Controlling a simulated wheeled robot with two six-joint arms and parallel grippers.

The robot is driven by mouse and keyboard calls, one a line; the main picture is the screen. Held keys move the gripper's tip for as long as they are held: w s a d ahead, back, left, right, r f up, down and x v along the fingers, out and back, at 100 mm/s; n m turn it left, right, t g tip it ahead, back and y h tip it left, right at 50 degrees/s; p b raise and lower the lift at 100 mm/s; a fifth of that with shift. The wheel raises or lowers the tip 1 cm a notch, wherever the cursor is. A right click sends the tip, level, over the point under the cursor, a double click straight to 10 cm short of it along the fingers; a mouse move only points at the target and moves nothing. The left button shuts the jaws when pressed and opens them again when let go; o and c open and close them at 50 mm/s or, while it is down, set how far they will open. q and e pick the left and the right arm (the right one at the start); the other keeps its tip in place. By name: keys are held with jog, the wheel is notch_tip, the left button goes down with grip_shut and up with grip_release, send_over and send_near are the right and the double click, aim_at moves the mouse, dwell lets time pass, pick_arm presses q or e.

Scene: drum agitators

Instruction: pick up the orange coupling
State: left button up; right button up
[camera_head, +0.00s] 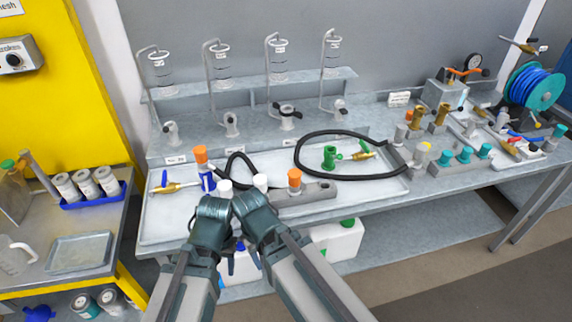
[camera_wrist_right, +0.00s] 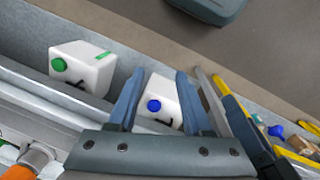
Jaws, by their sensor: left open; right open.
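An orange coupling (camera_head: 294,178) stands upright in a grey block on the bench tray. It also appears cut off in the lower left corner of the right wrist view (camera_wrist_right: 36,160). A second orange-topped piece (camera_head: 200,155) sits above a blue part further left. My left gripper (camera_head: 214,203) and right gripper (camera_head: 247,199) are close together at the tray's front edge, left of the block. Both are open. The right wrist view shows the right fingers (camera_wrist_right: 158,78) spread apart, with a blue-capped white canister (camera_wrist_right: 160,103) visible between them, below the bench.
The tray (camera_head: 160,222) holds a black hose (camera_head: 303,157), a green fitting (camera_head: 329,157) and a brass valve (camera_head: 363,154). Glass cylinders stand on the shelf behind. Teal and brass fittings (camera_head: 446,157) crowd the right side. A yellow-edged cart (camera_head: 85,285) stands at left.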

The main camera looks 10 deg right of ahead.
jog(key=shift+o, duration=0.6)
jog(key=o, duration=0.4)
jog(key=shift+w+d+r+n+p, duration=0.25)
jog(key=shift+w+r+n+p, duration=0.15)
jog(key=shift+w+r+p, duration=0.7)
notch_tip(320, 180, up, 17)
jog(key=n+y+p, duration=0.1)
jog(key=n+p, duration=0.9)
jog(key=p, duration=0.7)
send_over(294, 173)
jog(key=shift+s+a+f, duration=0.15)
jog(key=shift+s+a, duration=0.15)
jog(key=shift+a, duration=0.1)
jog(key=shift+w+d+n, duration=0.3)
jog(key=shift+d+n, duration=0.1)
notch_tip(294, 173, down, 8)
jog(key=b, duration=0.8)
jog(key=shift+f+b, duration=0.25)
jog(key=shift+b, duration=0.05)
